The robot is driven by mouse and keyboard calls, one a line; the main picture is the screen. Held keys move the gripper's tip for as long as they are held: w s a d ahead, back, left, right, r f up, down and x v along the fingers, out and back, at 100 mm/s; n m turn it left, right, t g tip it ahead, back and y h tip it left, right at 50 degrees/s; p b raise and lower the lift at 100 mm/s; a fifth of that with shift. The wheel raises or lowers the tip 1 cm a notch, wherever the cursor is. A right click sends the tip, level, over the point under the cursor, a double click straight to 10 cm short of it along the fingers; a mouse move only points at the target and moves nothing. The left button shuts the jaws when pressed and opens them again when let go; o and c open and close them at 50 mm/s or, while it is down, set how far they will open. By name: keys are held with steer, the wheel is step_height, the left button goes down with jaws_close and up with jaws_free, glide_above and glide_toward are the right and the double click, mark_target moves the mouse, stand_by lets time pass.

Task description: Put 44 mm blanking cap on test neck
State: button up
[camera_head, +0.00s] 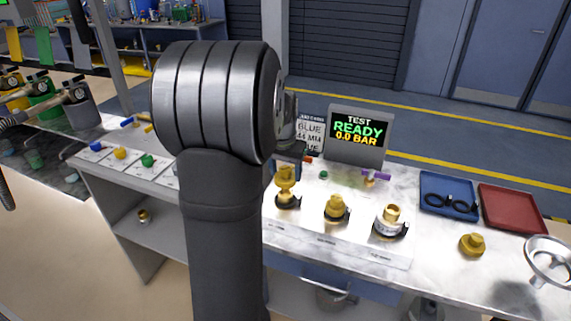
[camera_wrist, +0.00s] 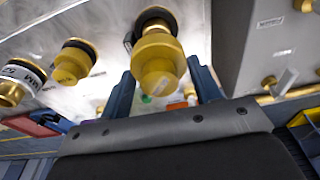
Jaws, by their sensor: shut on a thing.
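My gripper (camera_wrist: 161,72) has its two blue fingers on either side of a brass cap (camera_wrist: 158,62) and is shut on it. In the head view this cap (camera_head: 286,176) is at the left of a row of brass fittings, upright above a black ring on a white plate. I cannot tell whether it is lifted clear. A second brass fitting (camera_head: 336,206) stands in the middle, and a third with a white label (camera_head: 390,218) on the right. The label is only partly readable. Which one is the test neck cannot be told. My arm hides most of the gripper in the head view.
A test display (camera_head: 358,134) reads READY, 0.0 BAR, beside a partly hidden sign (camera_head: 310,132). A loose brass piece (camera_head: 472,244) lies on the bench. A blue tray (camera_head: 448,188) with black rings and a red tray (camera_head: 512,207) stand at the right, near a handwheel (camera_head: 549,258).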

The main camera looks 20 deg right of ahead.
mark_target(287, 192)
steer(key=shift+f, duration=1.5)
steer(key=shift+f, duration=1.3)
steer(key=shift+c, duration=0.2)
steer(key=o, duration=1.1)
steer(key=shift+c, duration=0.2)
steer(key=shift+s+f, duration=0.1)
step_height(287, 192, up, 18)
steer(key=s+a, duration=0.1)
steer(key=a, duration=0.1)
steer(key=shift+s+f, duration=0.25)
steer(key=shift+s, duration=0.05)
